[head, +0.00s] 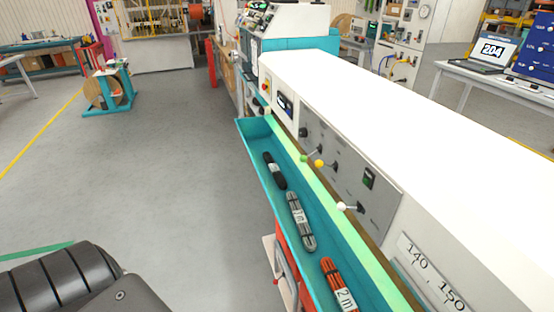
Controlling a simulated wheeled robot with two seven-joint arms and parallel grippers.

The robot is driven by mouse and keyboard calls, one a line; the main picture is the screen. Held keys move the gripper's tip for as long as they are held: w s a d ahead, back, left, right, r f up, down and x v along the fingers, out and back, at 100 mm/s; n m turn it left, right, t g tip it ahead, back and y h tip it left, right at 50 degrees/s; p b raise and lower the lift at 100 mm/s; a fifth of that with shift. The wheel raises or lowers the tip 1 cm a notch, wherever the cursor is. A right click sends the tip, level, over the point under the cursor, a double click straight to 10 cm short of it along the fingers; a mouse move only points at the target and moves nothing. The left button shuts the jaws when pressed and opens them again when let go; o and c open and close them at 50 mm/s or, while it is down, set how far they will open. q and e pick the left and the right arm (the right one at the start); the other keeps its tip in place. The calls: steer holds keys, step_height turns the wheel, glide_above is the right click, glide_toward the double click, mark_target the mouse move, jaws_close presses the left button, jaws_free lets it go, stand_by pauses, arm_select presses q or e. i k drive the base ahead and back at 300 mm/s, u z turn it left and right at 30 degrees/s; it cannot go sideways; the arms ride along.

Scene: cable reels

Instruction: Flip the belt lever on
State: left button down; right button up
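A grey control panel (347,185) is on the side of the long white machine. Three small levers stick out of it to the left: one with a white knob (342,207), one with a yellow knob (319,163) and one with a green knob (304,158). I cannot read any label that tells which is the belt lever, nor whether it is on or off. Neither of my grippers shows in the head view.
A teal trough (262,178) below the panel holds a black cable bundle (274,170), a grey one (300,222) and an orange one (337,284). The white machine top (420,120) is bare. Open grey floor lies to the left; a teal reel stand (107,92) stands farther back.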

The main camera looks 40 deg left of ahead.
mark_target(303, 158)
steer(key=u, duration=0.05)
steer(key=k, duration=0.45)
steer(key=u, duration=0.75)
steer(key=k, duration=1.35)
steer(key=u, duration=0.4)
steer(key=i, duration=0.45)
steer(key=u, duration=1.25)
steer(key=i, duration=1.9)
steer(key=z, duration=1.1)
steer(key=i, duration=0.75)
steer(key=z, duration=0.7)
